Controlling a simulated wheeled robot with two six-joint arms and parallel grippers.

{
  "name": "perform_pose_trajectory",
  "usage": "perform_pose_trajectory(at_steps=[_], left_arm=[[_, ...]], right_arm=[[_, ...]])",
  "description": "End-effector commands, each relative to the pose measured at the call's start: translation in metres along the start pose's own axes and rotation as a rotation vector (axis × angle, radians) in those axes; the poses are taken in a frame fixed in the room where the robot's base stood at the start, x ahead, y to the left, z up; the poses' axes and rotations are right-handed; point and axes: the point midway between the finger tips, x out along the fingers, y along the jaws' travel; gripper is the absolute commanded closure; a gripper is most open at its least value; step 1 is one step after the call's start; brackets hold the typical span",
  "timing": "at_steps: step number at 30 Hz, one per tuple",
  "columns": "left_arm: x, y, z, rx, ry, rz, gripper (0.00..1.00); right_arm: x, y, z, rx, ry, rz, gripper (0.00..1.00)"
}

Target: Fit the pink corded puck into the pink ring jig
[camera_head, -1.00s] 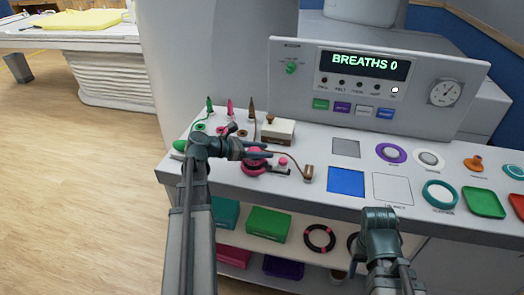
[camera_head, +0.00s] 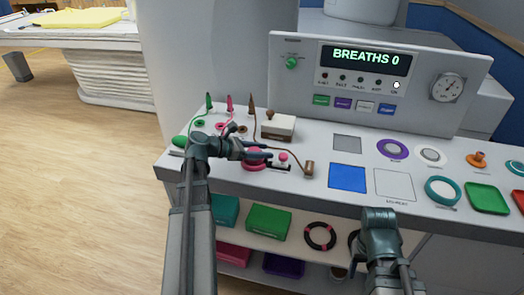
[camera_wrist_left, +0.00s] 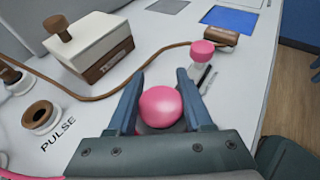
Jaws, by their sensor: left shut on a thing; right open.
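My left gripper (camera_head: 262,153) is shut on a rounded pink piece, which I take to be the pink corded puck. The piece (camera_wrist_left: 160,106) sits between the fingers in the left wrist view; its underside is hidden. In the head view a wide pink ring (camera_head: 255,165), apparently the pink ring jig, lies directly below the fingers, partly covered. I cannot tell whether the puck is seated in it. A small pink knob on a grey base (camera_head: 283,157) stands just right of it, also in the left wrist view (camera_wrist_left: 203,48). My right gripper (camera_head: 380,218) is open and empty over the front edge.
A white box with a brown knob (camera_head: 278,127) stands behind. Green, pink and brown upright plugs and small rings are at the left. A blue square (camera_head: 347,178) lies right.

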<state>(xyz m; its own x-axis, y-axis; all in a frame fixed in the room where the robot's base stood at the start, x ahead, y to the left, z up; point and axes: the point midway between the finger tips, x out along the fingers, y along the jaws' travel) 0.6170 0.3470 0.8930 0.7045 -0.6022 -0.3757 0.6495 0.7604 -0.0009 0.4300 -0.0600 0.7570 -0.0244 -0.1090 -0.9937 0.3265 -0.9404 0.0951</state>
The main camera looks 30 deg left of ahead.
Motion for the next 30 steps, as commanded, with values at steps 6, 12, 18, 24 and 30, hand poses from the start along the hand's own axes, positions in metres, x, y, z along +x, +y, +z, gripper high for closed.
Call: perform_pose_trajectory(at_steps=[6, 12, 18, 24, 30], left_arm=[[0.001, 0.0, -0.003, 0.0, -0.001, 0.0, 1.0], [0.001, 0.0, -0.003, 0.0, -0.001, 0.0, 0.44], [0.001, 0.0, -0.003, 0.0, 0.0, 0.0, 0.14], [0.001, 0.0, -0.003, 0.0, 0.0, 0.0, 0.14], [-0.012, 0.0, -0.001, -0.001, 0.0, 0.001, 0.14]], right_arm=[[0.003, 0.0, 0.0, 0.0, 0.0, 0.0, 0.5], [0.003, 0.0, 0.0, 0.0, 0.0, 0.0, 0.5], [0.003, 0.0, 0.0, 0.0, 0.0, 0.0, 0.5], [0.003, 0.0, 0.0, 0.0, 0.0, 0.0, 0.5], [-0.004, 0.0, 0.0, 0.0, 0.0, 0.0, 0.5]])
